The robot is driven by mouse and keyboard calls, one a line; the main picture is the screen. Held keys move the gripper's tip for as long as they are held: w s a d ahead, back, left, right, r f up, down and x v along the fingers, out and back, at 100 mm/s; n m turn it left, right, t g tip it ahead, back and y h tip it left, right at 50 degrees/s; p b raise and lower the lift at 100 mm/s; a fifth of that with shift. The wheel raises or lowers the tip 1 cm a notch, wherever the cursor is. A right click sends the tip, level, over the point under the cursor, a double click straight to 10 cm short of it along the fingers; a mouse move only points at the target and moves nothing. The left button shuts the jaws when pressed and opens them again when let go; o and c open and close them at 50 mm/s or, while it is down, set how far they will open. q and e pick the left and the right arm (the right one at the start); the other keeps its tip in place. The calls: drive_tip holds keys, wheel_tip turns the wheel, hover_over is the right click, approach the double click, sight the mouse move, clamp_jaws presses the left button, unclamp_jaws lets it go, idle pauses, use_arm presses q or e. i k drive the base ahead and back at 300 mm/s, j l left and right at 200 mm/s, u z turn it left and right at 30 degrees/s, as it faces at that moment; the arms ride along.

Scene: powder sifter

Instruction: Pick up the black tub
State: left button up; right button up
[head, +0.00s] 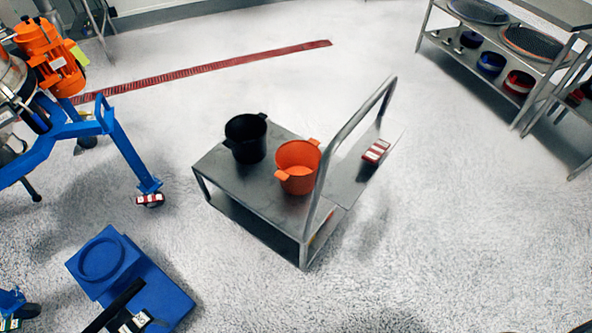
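The black tub (246,138) stands upright on the left half of a grey metal trolley's top (225,178). It is open at the top and has small side handles. An orange tub (297,168) with side handles stands to its right, a little nearer to me, with a narrow gap between them. Nothing is touching the black tub apart from the trolley top. I cannot make out either of my grippers in the head view.
The trolley's curved push handle (345,140) rises at its right. A blue-legged machine (125,155) with an orange motor (48,55) stands at left. A blue platform (108,270) lies at lower left. Metal shelving (520,65) stands at upper right. Floor in front of the trolley is clear.

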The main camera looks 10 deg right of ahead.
sight(245, 134)
drive_tip(key=u, duration=1.65)
drive_tip(key=z, duration=1.45)
drive_tip(key=u, duration=0.35)
drive_tip(key=i+l+u, duration=0.1)
drive_tip(key=l+u, duration=0.55)
drive_tip(key=u, duration=0.25)
drive_tip(key=l+u, duration=0.45)
drive_tip(key=k+l+u, duration=0.1)
drive_tip(key=l+u, duration=0.15)
drive_tip(key=u, duration=0.25)
